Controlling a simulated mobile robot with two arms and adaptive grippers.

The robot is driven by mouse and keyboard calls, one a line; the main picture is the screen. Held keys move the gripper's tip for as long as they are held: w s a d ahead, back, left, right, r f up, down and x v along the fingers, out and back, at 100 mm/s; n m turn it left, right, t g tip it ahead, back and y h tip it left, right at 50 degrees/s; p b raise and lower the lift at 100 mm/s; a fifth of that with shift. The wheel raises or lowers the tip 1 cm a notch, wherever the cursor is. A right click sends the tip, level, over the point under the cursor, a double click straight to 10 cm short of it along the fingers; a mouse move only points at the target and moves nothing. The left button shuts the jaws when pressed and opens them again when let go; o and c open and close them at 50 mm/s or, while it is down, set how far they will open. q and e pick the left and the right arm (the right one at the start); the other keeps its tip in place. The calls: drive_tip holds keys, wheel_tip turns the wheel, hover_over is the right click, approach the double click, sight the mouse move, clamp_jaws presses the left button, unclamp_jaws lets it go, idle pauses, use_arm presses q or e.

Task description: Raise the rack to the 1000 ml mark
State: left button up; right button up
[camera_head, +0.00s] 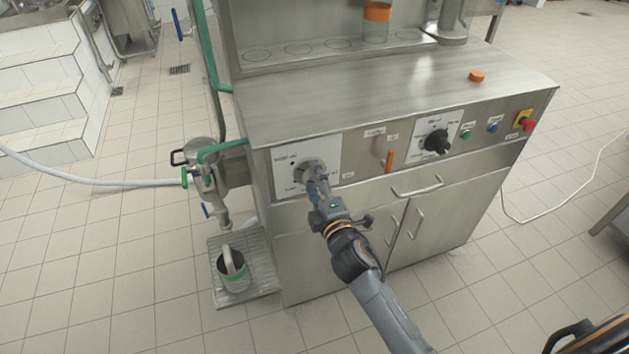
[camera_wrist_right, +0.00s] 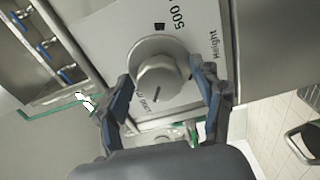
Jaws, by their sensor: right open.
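A round metal knob (camera_wrist_right: 162,78) sits on a white plate (camera_wrist_right: 112,28) marked "Height". In the wrist view, "500" is legible at the plate's upper right; another label at the lower left is hard to read. A short dark line on the knob's face slants to the lower left. My right gripper (camera_wrist_right: 165,98) is open, with one finger on each side of the knob; I cannot tell whether they touch it. In the head view, my right gripper (camera_head: 316,182) covers part of the knob on the machine's front. I cannot make out the rack's height. My left gripper is not in view.
Right of the plate are an orange lever (camera_head: 389,160), a black dial (camera_head: 437,141), small buttons and a red emergency stop (camera_head: 528,125). Cabinet handles (camera_head: 417,187) stick out below. A metal jug (camera_head: 235,277) stands on a floor grate.

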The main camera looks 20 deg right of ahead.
drive_tip(key=shift+s, duration=0.1)
drive_tip(key=s, duration=1.2)
drive_tip(key=shift+d, duration=0.2)
drive_tip(key=shift+w, duration=0.1)
